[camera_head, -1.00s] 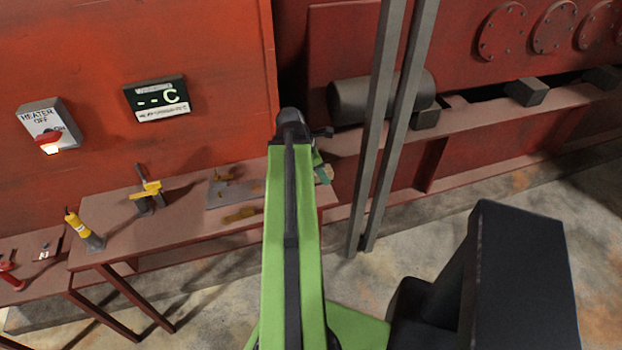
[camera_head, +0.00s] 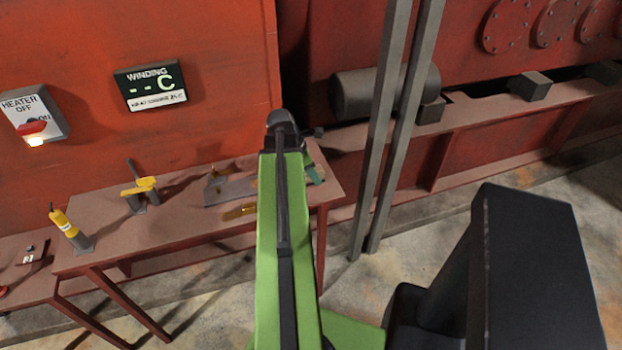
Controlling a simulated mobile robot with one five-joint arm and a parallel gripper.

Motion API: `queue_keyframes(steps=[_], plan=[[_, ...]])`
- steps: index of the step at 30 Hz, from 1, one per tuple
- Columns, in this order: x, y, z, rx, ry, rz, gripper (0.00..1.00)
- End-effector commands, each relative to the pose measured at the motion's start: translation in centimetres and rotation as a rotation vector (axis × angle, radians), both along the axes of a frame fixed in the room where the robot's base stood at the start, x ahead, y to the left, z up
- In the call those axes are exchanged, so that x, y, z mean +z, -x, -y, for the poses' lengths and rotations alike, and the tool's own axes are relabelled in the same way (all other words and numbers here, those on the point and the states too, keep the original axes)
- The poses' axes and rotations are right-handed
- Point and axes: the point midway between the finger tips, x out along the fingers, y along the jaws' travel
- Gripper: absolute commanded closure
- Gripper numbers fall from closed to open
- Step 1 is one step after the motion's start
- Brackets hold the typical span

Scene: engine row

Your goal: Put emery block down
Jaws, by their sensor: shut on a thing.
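My green arm reaches up the middle of the view and bends at its far end, over the right part of the red-brown bench (camera_head: 160,230). My gripper (camera_head: 311,168) shows only in part past the right side of the arm; its fingers are small and mostly hidden. A small dark green block, which I take to be the emery block (camera_head: 316,174), shows at its tip, near the bench's right end. It is in the gripper, and I cannot tell whether it touches the bench top.
On the bench are a yellow-handled tool (camera_head: 66,226), a yellow piece on a grey stand (camera_head: 140,190), a grey plate (camera_head: 230,190) and a brass-coloured piece (camera_head: 240,211). Two grey posts (camera_head: 390,130) stand right of the bench. A heater switch box (camera_head: 33,115) and winding display (camera_head: 150,86) hang behind.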

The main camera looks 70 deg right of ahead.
Motion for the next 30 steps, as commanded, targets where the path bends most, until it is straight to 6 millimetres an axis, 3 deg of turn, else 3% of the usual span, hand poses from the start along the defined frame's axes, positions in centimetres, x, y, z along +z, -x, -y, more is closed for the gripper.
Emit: queue_keyframes(steps=[10,11,16,30], plan=[[-0.44,-0.34,-0.15,0.006,0.000,0.000,1.00],[-0.41,-0.34,-0.15,0.006,0.000,0.000,0.58],[-0.32,-0.23,-0.14,0.004,-0.001,0.000,0.38],[-0.31,0.03,-0.22,-0.002,-0.005,-0.001,0.38]])
